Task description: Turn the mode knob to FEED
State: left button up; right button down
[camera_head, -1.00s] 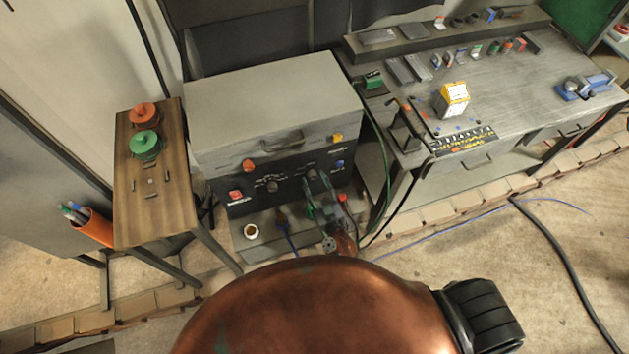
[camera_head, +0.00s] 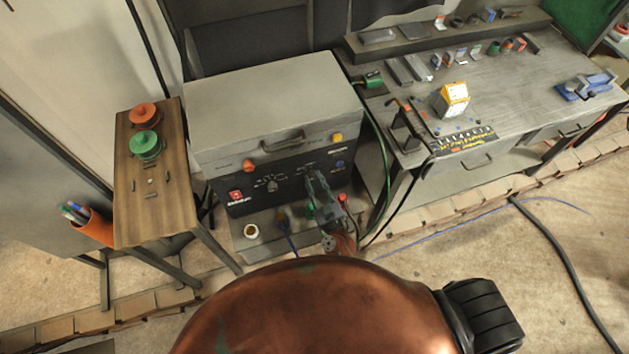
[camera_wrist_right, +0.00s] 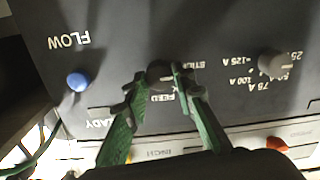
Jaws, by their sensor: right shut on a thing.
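The dark round mode knob (camera_wrist_right: 160,76) is on the black front panel (camera_head: 230,190) of the grey machine (camera_head: 270,105). In the right wrist view, the labels STICK and FEED show upside down beside it, partly covered by my fingers. My right gripper (camera_wrist_right: 160,82) is shut on the knob, with one green-padded finger on each side. In the head view my right gripper (camera_head: 312,178) reaches the right half of the panel and hides the knob. The knob's pointer direction cannot be read. My left gripper is not in view.
A second grey knob (camera_wrist_right: 276,62) with ampere marks and a blue button (camera_wrist_right: 78,81) sit on either side. A small cup (camera_head: 251,231) stands on the ledge below. Cables (camera_head: 382,160) hang right of the machine. A workbench (camera_head: 510,90) stands to the right.

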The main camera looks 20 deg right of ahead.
jog(key=m+p, duration=0.1)
jog(key=m, duration=0.2)
jog(key=shift+m, duration=0.4)
jog(key=m, duration=0.4)
jog(key=shift+m, duration=0.3)
jog(key=m, duration=0.4)
jog(key=shift+d+m, duration=0.1)
jog(key=shift+m, duration=0.3)
jog(key=m, duration=0.4)
jog(key=shift+f+m, duration=0.1)
jog(key=shift+m, duration=0.3)
jog(key=c, duration=1.6)
grip_release()
